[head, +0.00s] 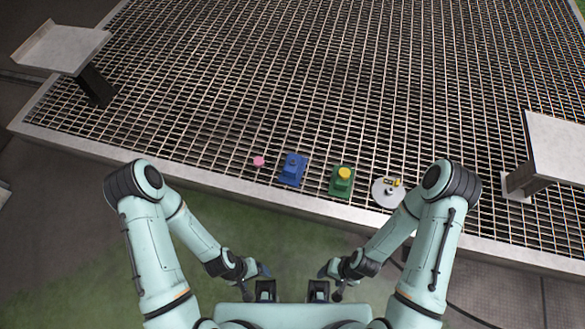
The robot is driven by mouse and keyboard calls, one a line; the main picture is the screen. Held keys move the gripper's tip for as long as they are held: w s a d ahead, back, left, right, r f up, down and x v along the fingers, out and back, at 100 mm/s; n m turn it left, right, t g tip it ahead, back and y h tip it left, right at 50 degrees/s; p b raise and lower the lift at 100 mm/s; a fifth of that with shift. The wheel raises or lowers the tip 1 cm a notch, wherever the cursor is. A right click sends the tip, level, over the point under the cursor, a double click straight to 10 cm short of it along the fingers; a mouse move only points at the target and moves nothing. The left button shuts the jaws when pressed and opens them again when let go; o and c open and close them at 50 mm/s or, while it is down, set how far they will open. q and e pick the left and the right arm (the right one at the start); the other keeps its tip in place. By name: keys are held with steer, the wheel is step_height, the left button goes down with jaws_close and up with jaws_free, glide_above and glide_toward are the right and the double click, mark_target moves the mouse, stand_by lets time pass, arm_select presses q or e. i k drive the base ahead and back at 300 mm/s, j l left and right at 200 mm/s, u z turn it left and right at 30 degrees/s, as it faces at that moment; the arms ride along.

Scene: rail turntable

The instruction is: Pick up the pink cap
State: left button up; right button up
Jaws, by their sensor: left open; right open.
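The pink cap (258,161) is a small pink disc lying on the metal grating, left of a blue block-like thing. Nothing covers it. My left gripper (265,290) is open and empty, low in the picture near my body, well below the cap and apart from it. My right gripper (318,291) is also open and empty, close to the left one and to its right. Both grippers are over the area in front of the grating's edge.
A blue device (292,169), a green device with a yellow top (342,181) and a round white plate (387,194) with small parts stand right of the cap. A pale frame edge (225,183) borders the grating (300,80). Grey stands (62,47) (556,147) are at both sides.

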mark_target(258, 162)
steer(key=z, duration=0.8)
steer(key=j+z, duration=0.9)
steer(key=z, duration=0.15)
steer(key=k+j, duration=0.1)
steer(key=j, duration=0.25)
steer(key=k+j+z, duration=0.15)
steer(key=j, duration=0.6)
steer(key=k+j+z, duration=0.15)
steer(key=j, duration=0.2)
